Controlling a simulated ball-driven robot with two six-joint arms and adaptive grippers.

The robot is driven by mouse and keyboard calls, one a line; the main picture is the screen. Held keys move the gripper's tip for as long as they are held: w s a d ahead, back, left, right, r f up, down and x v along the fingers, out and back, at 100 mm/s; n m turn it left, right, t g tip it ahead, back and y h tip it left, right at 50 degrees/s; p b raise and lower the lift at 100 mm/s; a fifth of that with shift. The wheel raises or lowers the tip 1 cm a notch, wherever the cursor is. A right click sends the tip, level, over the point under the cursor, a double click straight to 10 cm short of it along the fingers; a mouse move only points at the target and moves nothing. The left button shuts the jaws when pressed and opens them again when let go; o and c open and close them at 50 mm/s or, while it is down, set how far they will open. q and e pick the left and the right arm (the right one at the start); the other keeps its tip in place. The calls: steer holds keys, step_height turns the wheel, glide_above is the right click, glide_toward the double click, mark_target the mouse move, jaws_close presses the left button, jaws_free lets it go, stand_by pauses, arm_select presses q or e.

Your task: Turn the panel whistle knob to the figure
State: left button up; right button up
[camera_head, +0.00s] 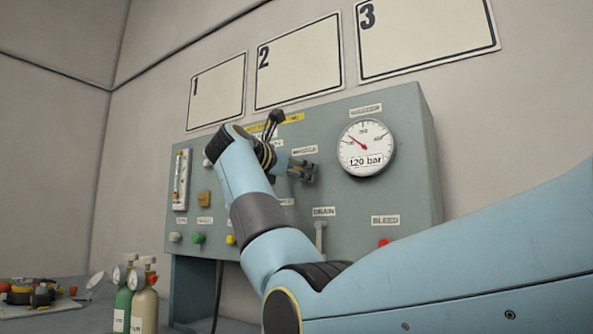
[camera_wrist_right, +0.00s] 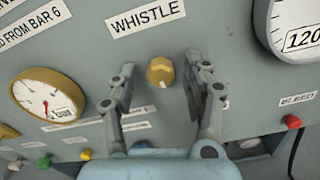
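The whistle knob (camera_wrist_right: 160,72) is a small brass knob on the grey-green panel, below the WHISTLE label (camera_wrist_right: 146,18) in the right wrist view. My right gripper (camera_wrist_right: 161,63) is open, with one finger on each side of the knob and visible gaps between; I cannot tell how deep the fingertips reach. In the head view my right gripper (camera_head: 303,170) is at the panel just below the same label and hides the knob. A plate (camera_wrist_right: 33,23) in the wrist view ends in "FROM BAR 6". My left gripper is not in view.
A brass-rimmed gauge (camera_wrist_right: 48,95) is left of the knob. A large gauge (camera_head: 366,147) marked 120 bar is on the panel's right. Coloured buttons, a drain lever (camera_head: 320,237) and a red bleed button (camera_wrist_right: 292,122) sit lower. Gas bottles (camera_head: 144,300) stand at the lower left.

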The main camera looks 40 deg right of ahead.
steer(key=shift+s+a, duration=0.1)
steer(key=v, duration=1.1)
steer(key=shift+s+a, duration=0.15)
steer(key=shift+a, duration=0.2)
